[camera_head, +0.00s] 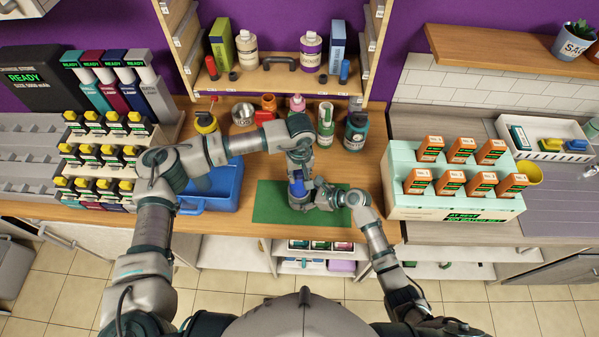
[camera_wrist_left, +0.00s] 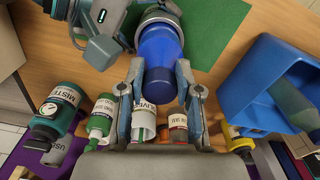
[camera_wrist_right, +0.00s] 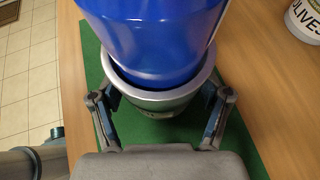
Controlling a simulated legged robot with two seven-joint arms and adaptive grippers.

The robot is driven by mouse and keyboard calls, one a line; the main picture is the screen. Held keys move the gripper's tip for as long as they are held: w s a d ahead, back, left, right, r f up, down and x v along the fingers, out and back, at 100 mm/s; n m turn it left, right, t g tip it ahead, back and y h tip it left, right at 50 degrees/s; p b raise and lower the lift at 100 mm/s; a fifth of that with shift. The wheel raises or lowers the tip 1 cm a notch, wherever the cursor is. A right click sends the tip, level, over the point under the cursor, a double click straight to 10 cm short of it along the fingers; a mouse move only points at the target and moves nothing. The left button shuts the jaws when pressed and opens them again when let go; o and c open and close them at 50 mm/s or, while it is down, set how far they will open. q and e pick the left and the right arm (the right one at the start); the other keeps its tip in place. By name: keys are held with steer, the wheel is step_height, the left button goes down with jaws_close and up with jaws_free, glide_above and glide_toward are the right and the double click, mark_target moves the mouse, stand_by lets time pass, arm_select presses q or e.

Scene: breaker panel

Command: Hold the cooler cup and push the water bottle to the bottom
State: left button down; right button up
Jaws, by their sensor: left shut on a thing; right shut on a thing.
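The blue water bottle (camera_wrist_right: 150,38) stands partly inside the grey cooler cup (camera_wrist_right: 160,98) on the green mat (camera_head: 270,202). The bottle also shows in the left wrist view (camera_wrist_left: 159,58) and in the head view (camera_head: 298,188). My right gripper (camera_wrist_right: 160,108) is shut on the cup, one finger on each side of its wall. My left gripper (camera_wrist_left: 160,85) is shut on the bottle's upper part, fingers on both sides. The cup rim (camera_wrist_left: 160,14) surrounds the bottle. The bottle's lower end is hidden inside the cup.
A blue bin (camera_head: 222,186) stands left of the mat. Several bottles and jars, among them a green-capped one (camera_head: 325,124), line the back below a shelf (camera_head: 280,80). A pale green holder with orange boxes (camera_head: 400,205) stands right. Bare table lies right of the mat.

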arm_select(q)
steer(key=shift+f, duration=0.15)
arm_select(e)
steer(key=shift+f, duration=0.1)
arm_select(q)
steer(key=c, duration=0.7)
jaws_free()
steer(key=shift+f, duration=0.1)
step_height(320, 180, up, 12)
arm_select(e)
steer(key=o, duration=1.2)
steer(key=shift+o, duration=0.2)
